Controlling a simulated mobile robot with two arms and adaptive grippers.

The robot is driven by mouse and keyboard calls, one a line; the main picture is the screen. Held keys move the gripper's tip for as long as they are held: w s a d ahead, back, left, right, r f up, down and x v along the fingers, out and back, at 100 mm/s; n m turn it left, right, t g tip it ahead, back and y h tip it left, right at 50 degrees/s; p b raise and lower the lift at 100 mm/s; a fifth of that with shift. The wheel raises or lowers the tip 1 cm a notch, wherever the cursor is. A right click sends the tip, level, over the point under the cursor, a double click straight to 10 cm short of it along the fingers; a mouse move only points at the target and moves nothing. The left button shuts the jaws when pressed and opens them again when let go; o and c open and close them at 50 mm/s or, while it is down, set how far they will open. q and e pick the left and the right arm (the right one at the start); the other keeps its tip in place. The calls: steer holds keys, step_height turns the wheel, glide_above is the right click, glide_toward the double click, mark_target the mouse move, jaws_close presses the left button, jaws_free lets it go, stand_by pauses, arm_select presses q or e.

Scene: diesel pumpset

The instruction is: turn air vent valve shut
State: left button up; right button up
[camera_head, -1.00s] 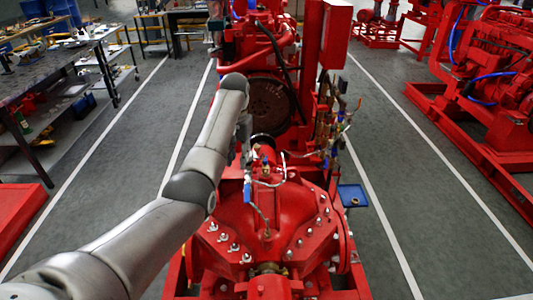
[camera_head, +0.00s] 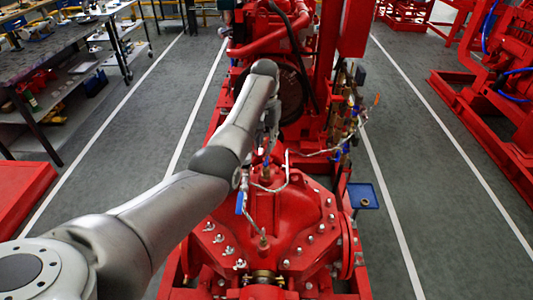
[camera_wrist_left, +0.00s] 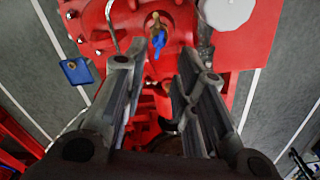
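The red pump casing (camera_head: 300,215) stands in the middle of the head view, with thin pipes and small valve fittings on top. A blue valve lever (camera_head: 240,203) hangs at its left side, near a brass fitting (camera_head: 266,173). The left wrist view shows a blue handle (camera_wrist_left: 158,42) on a brass valve body (camera_wrist_left: 155,22); I cannot tell for sure which head-view fitting this is. My left gripper (camera_head: 270,128) is above and behind the pump top, partly hidden by my arm. In the left wrist view its fingers (camera_wrist_left: 160,68) are apart and empty, with the handle beyond them. My right gripper is not in view.
A red engine block (camera_head: 265,45) and a cluster of gauges and valves (camera_head: 350,105) stand behind the pump. A blue tray (camera_head: 363,196) sits at its right. A workbench (camera_head: 50,60) is at the left.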

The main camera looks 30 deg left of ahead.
mark_target(266, 160)
arm_select(q)
step_height(266, 160, down, 5)
steer(key=shift+w+f, duration=0.1)
steer(key=shift+w, duration=0.05)
steer(key=shift+f, duration=0.9)
steer(key=shift+c, duration=0.5)
jaws_close()
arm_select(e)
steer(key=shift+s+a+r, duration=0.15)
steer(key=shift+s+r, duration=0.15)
